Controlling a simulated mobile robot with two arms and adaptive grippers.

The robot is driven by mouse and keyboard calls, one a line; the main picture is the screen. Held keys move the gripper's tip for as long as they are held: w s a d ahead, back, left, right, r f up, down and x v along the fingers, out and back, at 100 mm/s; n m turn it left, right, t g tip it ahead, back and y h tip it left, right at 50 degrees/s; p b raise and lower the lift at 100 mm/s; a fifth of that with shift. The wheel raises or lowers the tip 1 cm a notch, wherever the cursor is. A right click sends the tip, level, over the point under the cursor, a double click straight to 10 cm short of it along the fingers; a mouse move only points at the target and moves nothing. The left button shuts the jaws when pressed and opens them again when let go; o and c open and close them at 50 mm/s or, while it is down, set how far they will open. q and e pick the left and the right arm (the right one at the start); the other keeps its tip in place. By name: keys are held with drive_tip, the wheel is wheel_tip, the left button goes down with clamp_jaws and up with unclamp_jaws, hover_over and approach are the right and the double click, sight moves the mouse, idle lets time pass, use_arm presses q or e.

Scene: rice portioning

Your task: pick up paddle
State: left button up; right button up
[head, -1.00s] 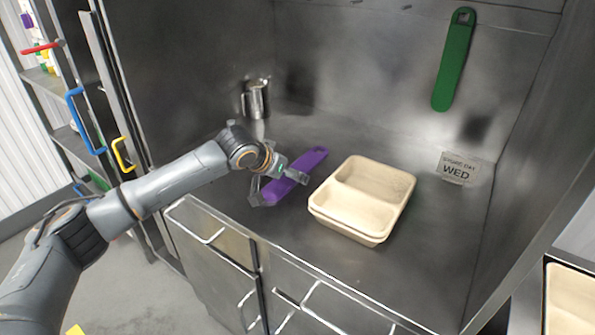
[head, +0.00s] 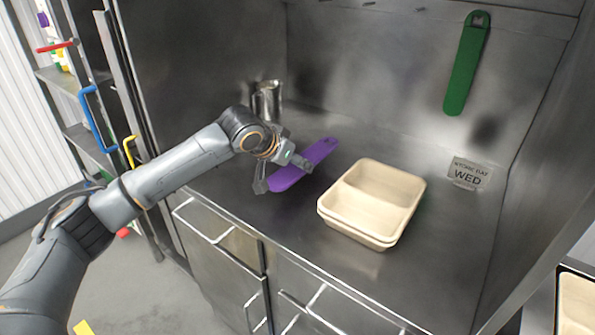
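A purple paddle (head: 319,152) is at the middle left of the steel worktop, slanting from lower left to upper right. My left gripper (head: 283,173) reaches over its near end, with one finger at the left side and the other across its top right. The fingers appear to be shut on the paddle across its width; the contact itself is partly hidden. The paddle seems slightly raised, though its height above the worktop is hard to judge. My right gripper is not in view.
Stacked beige two-compartment trays (head: 325,217) stand right of the paddle. A metal cup (head: 268,99) stands behind the gripper. A green paddle (head: 466,65) hangs on the back wall above a "WED" label (head: 469,173).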

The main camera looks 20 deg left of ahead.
use_arm(q)
drive_tip(key=v, duration=0.5)
drive_tip(key=shift+s+d+r, duration=0.15)
drive_tip(key=shift+d+r, duration=0.05)
drive_tip(key=shift+r, duration=0.25)
drive_tip(key=s+a+r, duration=0.1)
drive_tip(key=s+r, duration=0.3)
drive_tip(key=s, duration=0.5)
drive_tip(key=shift+a+b, duration=0.3)
drive_tip(key=shift+b, duration=0.05)
